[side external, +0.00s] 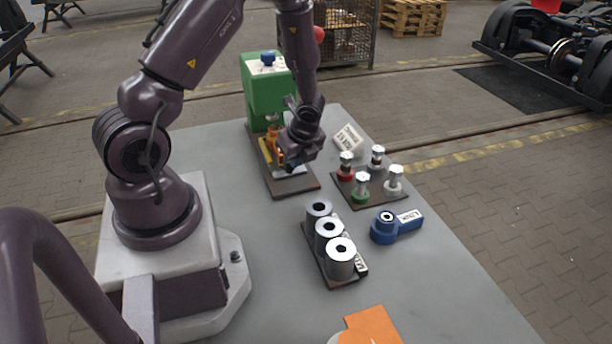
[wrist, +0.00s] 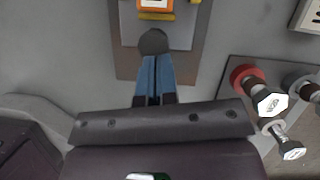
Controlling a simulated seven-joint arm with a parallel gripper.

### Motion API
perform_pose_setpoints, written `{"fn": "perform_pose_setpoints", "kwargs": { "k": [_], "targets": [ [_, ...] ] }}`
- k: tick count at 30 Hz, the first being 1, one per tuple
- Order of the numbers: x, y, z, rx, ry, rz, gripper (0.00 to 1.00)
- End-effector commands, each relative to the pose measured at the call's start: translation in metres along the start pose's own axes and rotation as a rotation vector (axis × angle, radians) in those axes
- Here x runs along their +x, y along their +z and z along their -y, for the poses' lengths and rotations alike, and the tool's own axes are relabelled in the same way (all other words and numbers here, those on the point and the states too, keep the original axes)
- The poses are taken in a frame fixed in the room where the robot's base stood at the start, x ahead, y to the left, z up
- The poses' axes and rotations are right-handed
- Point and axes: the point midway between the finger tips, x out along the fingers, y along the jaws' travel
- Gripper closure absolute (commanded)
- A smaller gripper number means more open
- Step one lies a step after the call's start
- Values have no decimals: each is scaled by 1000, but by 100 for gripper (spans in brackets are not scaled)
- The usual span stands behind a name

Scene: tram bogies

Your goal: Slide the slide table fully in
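The slide table shows in the wrist view as a light grey plate (wrist: 181,36) on a brown base (wrist: 126,66). A dark round knob (wrist: 153,41) stands at its near edge. An orange block (wrist: 154,5) with a white label sits further back. My gripper (wrist: 154,62) has its blue fingers together, with only a thin dark line between them, tips right at the knob. Whether they touch it I cannot tell. In the side view my gripper (side external: 291,166) is low over the front part of the brown base (side external: 300,188) and hides much of the table and the knob.
A green machine (side external: 262,100) with a blue knob stands at the base's back end. Right of it is a plate with several bolt-like pieces (side external: 364,184). Nearer are grey rollers (side external: 329,230) in a rack, a blue tool (side external: 387,228) and an orange sheet (side external: 372,325).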

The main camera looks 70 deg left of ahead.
Motion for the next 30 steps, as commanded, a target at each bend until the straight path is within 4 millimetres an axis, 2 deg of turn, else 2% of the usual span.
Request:
{"fn": "perform_pose_setpoints", "kwargs": {
  "k": [3,6,19,23,30],
  "targets": [
    [8,18,3,-3,2,-1,100],
    [10,24,5,1,1,-1,100],
    [7,25,6,2,-1,0,100],
    [-7,25,6,-1,-3,0,100],
    [-54,26,6,0,-5,1,100]
  ]
}}
